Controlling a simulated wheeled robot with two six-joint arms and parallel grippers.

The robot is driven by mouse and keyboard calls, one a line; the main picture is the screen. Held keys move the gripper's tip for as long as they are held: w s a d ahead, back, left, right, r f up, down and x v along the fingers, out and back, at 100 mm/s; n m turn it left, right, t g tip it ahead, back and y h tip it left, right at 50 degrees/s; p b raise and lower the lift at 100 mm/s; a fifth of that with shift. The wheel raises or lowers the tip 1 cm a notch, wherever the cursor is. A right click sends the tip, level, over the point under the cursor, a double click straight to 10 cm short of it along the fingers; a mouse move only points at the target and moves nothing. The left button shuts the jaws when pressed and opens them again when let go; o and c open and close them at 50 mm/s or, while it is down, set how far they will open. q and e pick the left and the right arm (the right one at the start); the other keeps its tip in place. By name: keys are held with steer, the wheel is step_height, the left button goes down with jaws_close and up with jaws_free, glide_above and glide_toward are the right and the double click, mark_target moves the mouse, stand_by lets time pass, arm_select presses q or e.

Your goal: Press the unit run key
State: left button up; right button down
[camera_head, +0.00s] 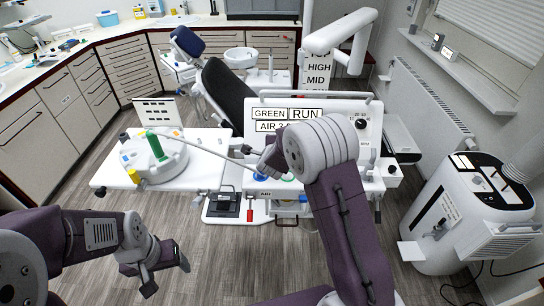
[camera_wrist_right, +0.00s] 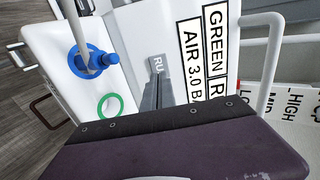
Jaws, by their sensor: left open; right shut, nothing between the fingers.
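The grey run key (camera_wrist_right: 157,64), with the letters "RU" showing, is on the unit's white panel (camera_wrist_right: 128,38) in the right wrist view. My right gripper (camera_wrist_right: 156,84) is shut and empty, with its fingertips right at the key and covering part of it. I cannot tell whether they touch or press it. In the head view my right gripper (camera_head: 264,160) and wrist hide the key. A "RUN" label (camera_head: 305,115) shows on the unit above the wrist. My left gripper (camera_head: 168,274) is open and empty, low at the left, over the floor.
A blue fitting (camera_wrist_right: 82,56) and a green ring (camera_wrist_right: 110,106) are beside the key. A white tray (camera_head: 205,160) with a round device (camera_head: 153,160) is left of the unit. A dental chair (camera_head: 228,92) is behind; a white machine (camera_head: 465,215) stands at the right.

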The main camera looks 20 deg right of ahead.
steer(key=v, duration=0.8)
steer(key=shift+d+r, duration=1.5)
steer(key=shift+d, duration=0.95)
arm_select(q)
steer(key=shift+w+d+f, duration=0.25)
steer(key=shift+w+f, duration=0.2)
steer(key=shift+f, duration=0.1)
arm_select(e)
steer(key=s+a+f+n+g+y, duration=0.1)
steer(key=s+f+n+g, duration=0.4)
steer(key=s+n, duration=0.5)
steer(key=s+a+f+n+g+y, duration=0.1)
steer(key=s+f+n+g+y, duration=0.1)
steer(key=s+f+n+g, duration=0.2)
steer(key=s+f+n, duration=0.3)
steer(key=s+n, duration=0.4)
steer(key=s, duration=0.4)
steer(key=shift+s+a+g, duration=0.2)
steer(key=shift+a+g, duration=0.2)
